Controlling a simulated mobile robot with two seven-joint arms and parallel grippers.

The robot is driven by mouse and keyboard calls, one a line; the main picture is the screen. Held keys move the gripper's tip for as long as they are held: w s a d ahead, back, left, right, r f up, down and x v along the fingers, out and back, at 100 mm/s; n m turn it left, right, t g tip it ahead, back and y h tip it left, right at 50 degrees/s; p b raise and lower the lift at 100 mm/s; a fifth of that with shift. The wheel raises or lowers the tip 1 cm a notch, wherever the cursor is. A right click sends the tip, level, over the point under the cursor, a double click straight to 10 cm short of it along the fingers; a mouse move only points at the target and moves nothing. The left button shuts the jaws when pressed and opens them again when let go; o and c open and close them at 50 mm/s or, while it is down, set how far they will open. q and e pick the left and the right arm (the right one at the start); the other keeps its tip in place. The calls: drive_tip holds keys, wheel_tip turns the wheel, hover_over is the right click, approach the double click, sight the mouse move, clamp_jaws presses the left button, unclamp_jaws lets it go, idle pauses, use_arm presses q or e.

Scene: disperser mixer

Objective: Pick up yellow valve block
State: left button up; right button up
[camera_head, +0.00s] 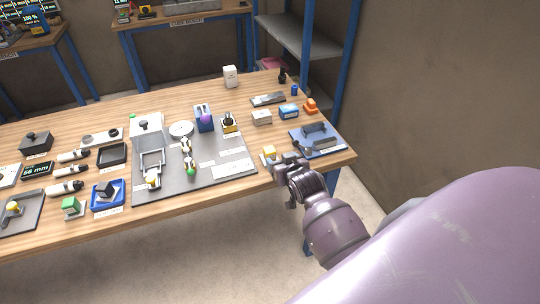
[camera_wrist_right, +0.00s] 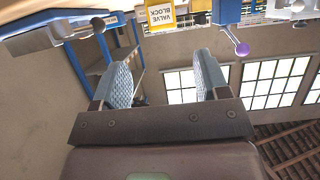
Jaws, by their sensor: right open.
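The yellow valve block (camera_head: 268,153) sits near the front right edge of the wooden table in the head view. In the right wrist view its yellow face with the upside-down label VALVE BLOCK (camera_wrist_right: 169,17) shows at the top, beyond the fingertips and between their lines. My right gripper (camera_head: 281,163) is beside the block at the table's front edge. In the right wrist view the gripper (camera_wrist_right: 161,58) is open, with nothing between its two textured fingers. The block's lower part is partly hidden by the gripper in the head view. My left gripper is not in view.
A blue tray (camera_head: 333,148) with grey parts lies right of the gripper. A grey box (camera_head: 262,117), a blue box (camera_head: 289,111) and an orange part (camera_head: 310,106) stand behind. A large grey mat (camera_head: 222,178) with equipment lies left. A blue-framed shelf rises beyond the table.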

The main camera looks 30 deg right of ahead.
sight(272, 153)
drive_tip(key=shift+x, duration=4.25)
drive_tip(key=shift+a+f, duration=0.1)
drive_tip(key=shift+a, duration=0.1)
drive_tip(key=c, duration=1.1)
drive_tip(key=shift+c, duration=0.2)
